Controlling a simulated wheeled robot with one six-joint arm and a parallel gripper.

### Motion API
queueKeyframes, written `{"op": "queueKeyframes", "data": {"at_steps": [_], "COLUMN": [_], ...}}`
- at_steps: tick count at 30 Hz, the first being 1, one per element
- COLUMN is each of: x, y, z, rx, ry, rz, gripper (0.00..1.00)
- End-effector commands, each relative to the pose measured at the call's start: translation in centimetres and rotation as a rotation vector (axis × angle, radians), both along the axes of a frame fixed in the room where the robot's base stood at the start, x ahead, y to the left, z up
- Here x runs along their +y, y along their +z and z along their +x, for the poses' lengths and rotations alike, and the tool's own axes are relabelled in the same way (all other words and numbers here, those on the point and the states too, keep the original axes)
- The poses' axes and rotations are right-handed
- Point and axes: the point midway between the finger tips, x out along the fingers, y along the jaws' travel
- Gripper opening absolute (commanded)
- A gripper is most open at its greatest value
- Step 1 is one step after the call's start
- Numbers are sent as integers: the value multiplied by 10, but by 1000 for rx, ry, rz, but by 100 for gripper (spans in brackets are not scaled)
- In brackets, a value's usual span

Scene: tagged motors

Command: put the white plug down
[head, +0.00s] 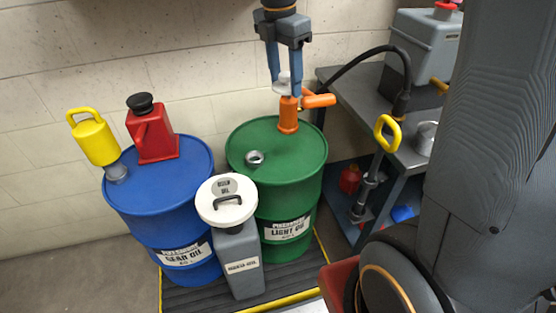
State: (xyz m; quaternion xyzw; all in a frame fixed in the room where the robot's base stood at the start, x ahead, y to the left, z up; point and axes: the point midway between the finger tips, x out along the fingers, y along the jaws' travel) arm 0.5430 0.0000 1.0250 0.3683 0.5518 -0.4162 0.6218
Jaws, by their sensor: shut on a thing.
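My gripper (284,88) points straight down at the top middle of the head view, with its two blue-padded fingers shut on the white plug (282,84). The plug is small and pale, and the fingers partly cover its sides. In the picture it is just above and overlapping the top of the orange pump (288,117) on the green drum (250,145). I cannot tell whether the plug touches the pump or hangs in front of or behind it.
The green drum's open bung hole (254,158) shows at its front. A grey container (238,263) with a white lid (226,207) stands in front. A grey bench (350,93) stands right.

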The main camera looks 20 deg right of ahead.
Motion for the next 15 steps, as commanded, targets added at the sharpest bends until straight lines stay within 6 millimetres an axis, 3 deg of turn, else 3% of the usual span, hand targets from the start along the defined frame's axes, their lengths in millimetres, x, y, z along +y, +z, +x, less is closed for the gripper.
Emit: {"op": "queueKeyframes", "data": {"at_steps": [5, 15], "x": [0, 0], "y": [-13, -93], "z": [-1, -2], "rx": [3, 6], "ry": [0, -1], "rz": [0, 0], "gripper": [27, 27]}}
